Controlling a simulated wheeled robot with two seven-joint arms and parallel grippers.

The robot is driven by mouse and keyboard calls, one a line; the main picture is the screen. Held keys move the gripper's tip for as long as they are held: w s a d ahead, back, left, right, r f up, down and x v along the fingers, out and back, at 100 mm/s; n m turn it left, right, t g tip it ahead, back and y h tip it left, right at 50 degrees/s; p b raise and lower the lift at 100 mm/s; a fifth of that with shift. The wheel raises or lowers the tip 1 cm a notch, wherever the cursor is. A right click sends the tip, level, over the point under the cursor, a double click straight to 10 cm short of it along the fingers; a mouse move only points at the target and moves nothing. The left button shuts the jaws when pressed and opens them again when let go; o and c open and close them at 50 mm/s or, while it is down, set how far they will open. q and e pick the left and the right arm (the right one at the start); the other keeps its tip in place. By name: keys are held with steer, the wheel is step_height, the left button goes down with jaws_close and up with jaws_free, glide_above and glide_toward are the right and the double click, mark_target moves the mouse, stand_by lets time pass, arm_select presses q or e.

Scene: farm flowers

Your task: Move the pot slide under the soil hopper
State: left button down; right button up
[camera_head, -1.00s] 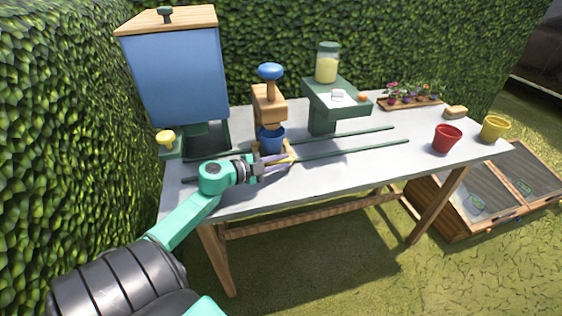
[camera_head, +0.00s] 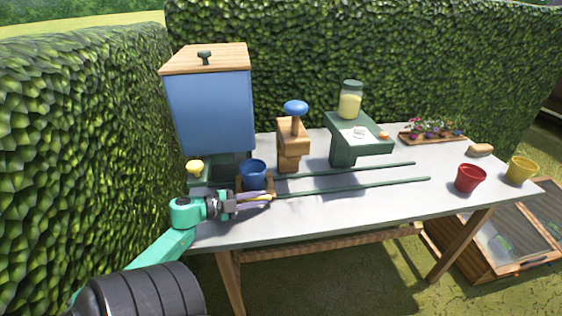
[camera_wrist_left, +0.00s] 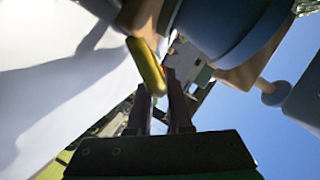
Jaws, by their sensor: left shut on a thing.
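The blue pot (camera_head: 253,174) stands upright on the wooden pot slide (camera_head: 269,187), which sits on the green rails. It is by the lower right corner of the blue soil hopper (camera_head: 210,112); I cannot tell how far under the hopper it reaches. My left gripper (camera_head: 262,197) is at the slide's front side, shut on its yellow handle (camera_wrist_left: 147,66). In the left wrist view the handle lies by the fingertips, with the blue pot (camera_wrist_left: 235,28) above. My right gripper is not in view.
A wooden press with a blue knob (camera_head: 295,108) stands right of the pot. A green stand (camera_head: 345,148) holds a jar. Two green rails (camera_head: 360,190) run right along the table. A yellow knob (camera_head: 195,167) is below the hopper. Red (camera_head: 470,178) and yellow (camera_head: 520,170) pots stand far right.

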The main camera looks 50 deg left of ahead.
arm_select(q)
steer(key=s+a, duration=0.1)
steer(key=s, duration=0.1)
steer(key=s+a, duration=0.2)
steer(key=s, duration=0.1)
steer(key=s+a, duration=0.2)
steer(key=shift+s+p, duration=0.15)
steer(key=shift+p, duration=0.25)
steer(key=shift+s+a, duration=0.1)
steer(key=shift+a, duration=0.1)
steer(key=c, duration=0.8)
jaws_free()
steer(key=shift+s, duration=0.1)
steer(key=shift+c, duration=0.2)
steer(key=shift+s+a, duration=0.15)
